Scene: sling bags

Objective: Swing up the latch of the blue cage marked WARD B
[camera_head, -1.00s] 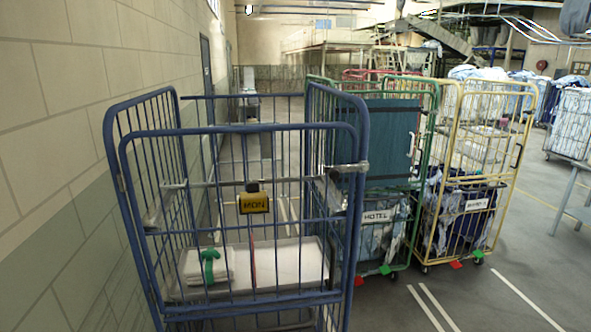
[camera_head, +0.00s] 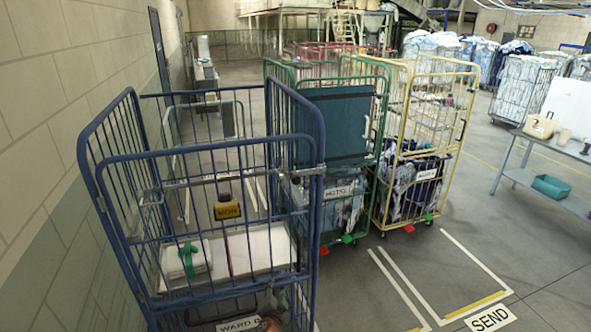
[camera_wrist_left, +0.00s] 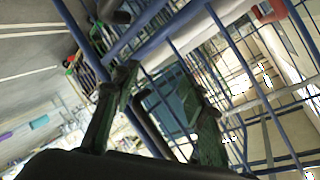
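The blue cage (camera_head: 193,150) stands at the left by the wall. Its WARD B label (camera_head: 240,325) is cut by the bottom edge. A grey latch piece (camera_head: 308,171) lies across its right front post, roughly level. A yellow MON tag (camera_head: 227,209) hangs on the front bars. In the left wrist view my left gripper (camera_wrist_left: 160,85) is open, its two dark fingers spread close to the blue bars (camera_wrist_left: 240,75). A dark curved bar (camera_wrist_left: 152,120) shows between the fingers; I cannot tell what it is. I cannot make out either gripper clearly in the head view.
The green HOTEL cage (camera_head: 336,140) stands just right of the blue one, then a yellow cage (camera_head: 412,140). A grey table (camera_head: 545,146) is at the right edge. Floor (camera_head: 470,215) right of the cages is clear, with a SEND marking (camera_head: 490,318).

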